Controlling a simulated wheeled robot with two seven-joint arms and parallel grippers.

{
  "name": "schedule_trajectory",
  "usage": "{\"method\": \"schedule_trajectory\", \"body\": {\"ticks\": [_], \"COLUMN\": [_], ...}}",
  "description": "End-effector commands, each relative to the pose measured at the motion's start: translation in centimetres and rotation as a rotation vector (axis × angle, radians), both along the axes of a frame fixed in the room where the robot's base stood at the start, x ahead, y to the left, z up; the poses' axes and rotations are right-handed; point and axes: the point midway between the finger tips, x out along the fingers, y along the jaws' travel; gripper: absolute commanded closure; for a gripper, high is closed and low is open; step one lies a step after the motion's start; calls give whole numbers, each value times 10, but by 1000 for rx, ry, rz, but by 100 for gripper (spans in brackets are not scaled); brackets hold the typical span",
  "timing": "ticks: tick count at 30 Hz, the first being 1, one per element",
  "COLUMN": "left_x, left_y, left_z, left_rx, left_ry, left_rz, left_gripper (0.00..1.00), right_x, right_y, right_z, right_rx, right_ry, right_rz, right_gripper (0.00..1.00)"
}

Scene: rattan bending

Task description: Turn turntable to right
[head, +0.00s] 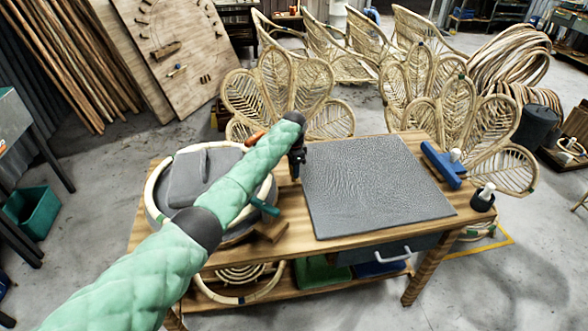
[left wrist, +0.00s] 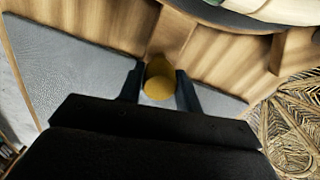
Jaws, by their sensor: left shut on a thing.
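The turntable (head: 178,178), round with a pale rattan rim and a grey top, sits on the left part of the wooden workbench. Its right side is partly hidden behind my left arm. My left gripper (head: 297,165) points down over the bench, between the turntable and a grey mat. In the left wrist view my left gripper (left wrist: 160,88) is shut on a yellow-brown rounded knob (left wrist: 160,76). A wooden bar (left wrist: 174,33) shows behind the knob, towards a round edge at the top; whether they join is unclear. My right gripper is not in view.
The grey textured mat (head: 375,185) covers the middle of the bench. A blue tool (head: 442,165) and a small dark bottle (head: 483,197) are at its right. An orange handle (head: 255,138) and a green handle (head: 264,208) show beside the turntable. Rattan chair backs (head: 290,85) stand behind.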

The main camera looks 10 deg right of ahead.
Motion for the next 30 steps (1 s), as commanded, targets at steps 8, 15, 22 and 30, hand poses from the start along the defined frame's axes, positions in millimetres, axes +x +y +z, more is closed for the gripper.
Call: {"method": "schedule_trajectory", "body": {"ticks": [8,15,22,30], "left_x": [5,4,3,5], "left_y": [1,1,1,1], "left_z": [6,5,7,41], "left_rx": [-3,-2,-2,-2], "left_ry": [-14,-11,-8,-10], "left_rz": [3,2,1,1], "left_gripper": [100,44,44,44], "right_x": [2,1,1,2], "right_y": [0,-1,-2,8], "right_z": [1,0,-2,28], "right_rx": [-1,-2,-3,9], "right_ry": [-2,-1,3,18], "right_rz": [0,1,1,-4], "right_gripper": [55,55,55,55]}}
